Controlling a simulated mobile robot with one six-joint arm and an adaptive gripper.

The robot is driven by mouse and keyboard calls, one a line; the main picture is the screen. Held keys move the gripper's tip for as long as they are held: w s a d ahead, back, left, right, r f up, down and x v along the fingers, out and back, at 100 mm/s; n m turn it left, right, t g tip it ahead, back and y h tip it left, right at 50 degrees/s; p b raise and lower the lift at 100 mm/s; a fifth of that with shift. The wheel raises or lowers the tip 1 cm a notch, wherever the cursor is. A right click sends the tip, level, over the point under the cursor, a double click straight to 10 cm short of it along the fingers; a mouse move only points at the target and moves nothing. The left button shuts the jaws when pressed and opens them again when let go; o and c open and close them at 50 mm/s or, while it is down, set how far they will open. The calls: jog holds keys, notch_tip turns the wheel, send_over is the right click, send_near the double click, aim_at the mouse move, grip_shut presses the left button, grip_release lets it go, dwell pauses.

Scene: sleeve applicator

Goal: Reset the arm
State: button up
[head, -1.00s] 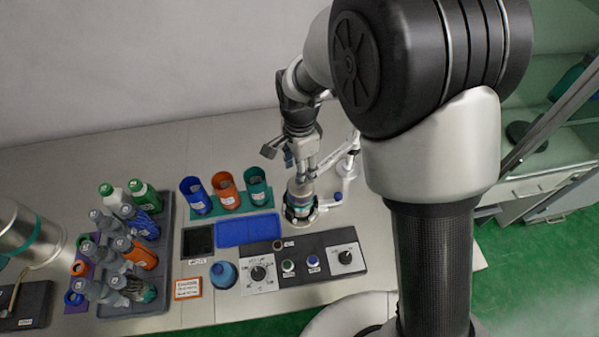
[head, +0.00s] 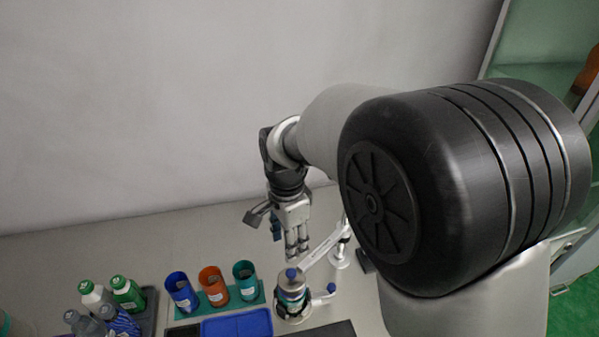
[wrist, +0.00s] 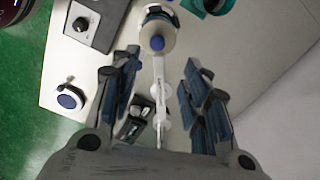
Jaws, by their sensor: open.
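My gripper (head: 297,243) hangs with its fingers pointing down, above and apart from the sleeve applicator (head: 292,297). In the wrist view my gripper (wrist: 160,92) is open, with blue-padded fingers to the left and right and nothing held between them. The applicator also shows in the wrist view (wrist: 160,28), beyond the fingertips, with a blue knob on top and a white arm running toward the gripper. My upper arm fills the right of the head view and hides part of the bench.
Blue, orange and teal cups (head: 214,287) stand on a teal rack left of the applicator. A blue tray (head: 237,325) lies in front of them. Several bottles (head: 110,303) stand at the lower left. A grey control box (wrist: 96,22) shows in the wrist view.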

jog(key=s+d+r+n+t, duration=0.2)
jog(key=s+d+r+n, duration=0.3)
jog(key=d+r, duration=0.5)
jog(key=s+d+n+t+b, duration=0.1)
jog(key=s+d+n, duration=0.2)
jog(key=s+d, duration=0.2)
jog(key=s+d+n+t, duration=0.1)
jog(key=s+d+n, duration=0.2)
jog(key=s, duration=0.6)
jog(key=shift+s+d+r+t+b, duration=0.2)
jog(key=shift+s+d+t+b, duration=0.15)
jog(key=shift+d, duration=0.85)
